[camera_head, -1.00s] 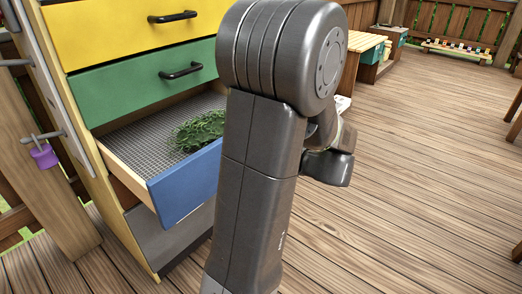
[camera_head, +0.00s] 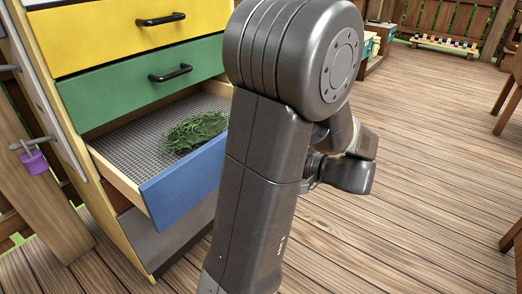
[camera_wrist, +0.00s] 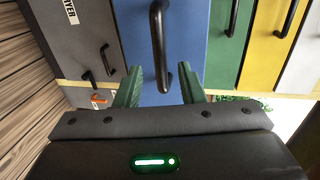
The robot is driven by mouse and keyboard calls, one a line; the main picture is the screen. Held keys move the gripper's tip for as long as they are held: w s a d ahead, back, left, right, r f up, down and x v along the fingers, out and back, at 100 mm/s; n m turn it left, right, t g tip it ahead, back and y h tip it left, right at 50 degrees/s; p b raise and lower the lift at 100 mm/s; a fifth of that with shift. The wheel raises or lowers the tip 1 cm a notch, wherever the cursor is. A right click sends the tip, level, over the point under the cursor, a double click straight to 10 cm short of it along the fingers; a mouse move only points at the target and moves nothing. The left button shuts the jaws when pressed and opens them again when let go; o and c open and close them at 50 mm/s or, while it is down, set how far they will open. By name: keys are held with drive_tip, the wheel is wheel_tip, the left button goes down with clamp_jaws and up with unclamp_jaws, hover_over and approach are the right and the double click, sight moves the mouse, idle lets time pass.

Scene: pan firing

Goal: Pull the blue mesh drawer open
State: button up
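The blue mesh drawer (camera_head: 182,184) stands pulled out of the cabinet in the head view, with its grey mesh floor and a pile of green leaves (camera_head: 195,131) showing. My arm covers its right part and its handle. In the wrist view the blue front (camera_wrist: 190,25) faces me, with its black bar handle (camera_wrist: 157,40) near the middle. My gripper (camera_wrist: 160,72) has its two green fingers apart, one on each side of the handle's near end in the picture. I cannot tell whether they touch the handle. The fingers are hidden in the head view.
Above the blue drawer are a shut green drawer (camera_head: 130,85) and a shut yellow drawer (camera_head: 95,40); a grey drawer (camera_head: 165,238) is below. A wooden post with a purple padlock (camera_head: 34,162) stands at left. The plank floor (camera_head: 430,140) at right is largely clear.

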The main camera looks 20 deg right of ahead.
drive_tip(key=p+v, duration=0.1)
drive_tip(key=v, duration=0.5)
drive_tip(key=shift+s+d, duration=0.15)
drive_tip(key=shift+s, duration=0.2)
drive_tip(key=shift+r, duration=0.1)
drive_tip(key=b+x, duration=0.2)
drive_tip(key=x, duration=1.1)
drive_tip(key=shift+b, duration=0.35)
drive_tip(key=shift+w+a, duration=0.35)
drive_tip(key=shift+w, duration=0.25)
